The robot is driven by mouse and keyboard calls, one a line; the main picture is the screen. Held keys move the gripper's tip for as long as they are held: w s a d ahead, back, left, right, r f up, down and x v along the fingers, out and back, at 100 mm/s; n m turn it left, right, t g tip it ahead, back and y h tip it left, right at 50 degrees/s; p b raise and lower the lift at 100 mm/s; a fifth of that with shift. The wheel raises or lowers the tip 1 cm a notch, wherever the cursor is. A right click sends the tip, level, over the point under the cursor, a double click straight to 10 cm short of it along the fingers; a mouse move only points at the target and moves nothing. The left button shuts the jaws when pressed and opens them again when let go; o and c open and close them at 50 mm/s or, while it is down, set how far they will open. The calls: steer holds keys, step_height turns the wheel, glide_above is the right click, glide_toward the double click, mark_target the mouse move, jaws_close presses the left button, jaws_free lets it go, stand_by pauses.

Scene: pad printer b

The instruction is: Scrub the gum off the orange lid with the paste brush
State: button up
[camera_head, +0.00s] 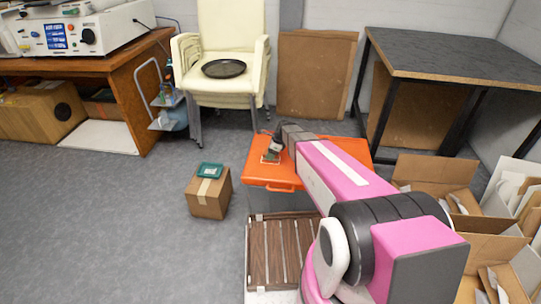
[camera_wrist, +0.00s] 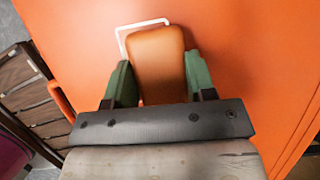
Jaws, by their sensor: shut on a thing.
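The orange lid (camera_head: 262,174) lies flat in front of me and fills most of the wrist view (camera_wrist: 255,60). My gripper (camera_wrist: 160,82) is shut on an orange-brown block, which I take to be the paste brush (camera_wrist: 158,55). The block sits between the two green fingers, over the lid. In the head view my gripper (camera_head: 271,153) is low over the lid's left part. A thin white outline (camera_wrist: 125,36) shows on the lid around the brush's far end. I cannot tell whether the brush touches the lid, and I cannot make out any gum.
A cardboard box (camera_head: 208,197) with a green tray (camera_head: 210,170) on top stands left of the lid. A brown slatted surface (camera_head: 270,255) is in front. Open cartons (camera_head: 430,172) crowd the right. A cream chair (camera_head: 228,40) and a dark table (camera_head: 455,55) stand behind. Grey floor is clear at left.

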steer(key=shift+w+d, duration=0.1)
steer(key=shift+w, duration=0.35)
steer(key=shift+s+r, duration=0.1)
steer(key=shift+r, duration=2.4)
steer(key=shift+r, duration=0.1)
